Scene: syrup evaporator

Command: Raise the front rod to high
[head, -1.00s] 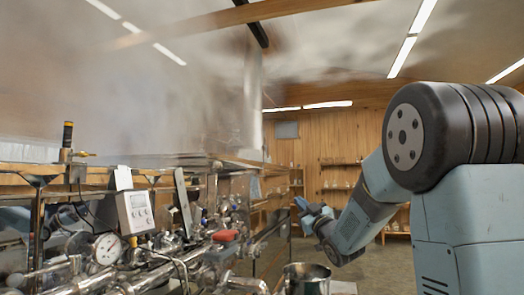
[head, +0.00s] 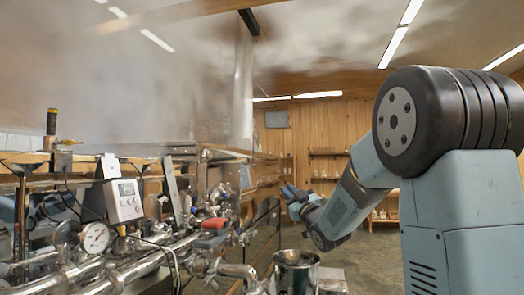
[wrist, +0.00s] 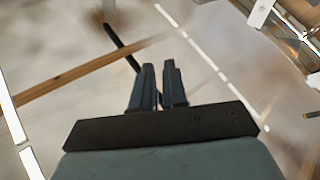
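Pipes, a round dial gauge (head: 95,237) and a white box with a display (head: 123,200) crowd the near side of the evaporator. A metal pot (head: 296,272) stands below my gripper. Steam hides the evaporator's back. Open floor lies in front of the far shelves.

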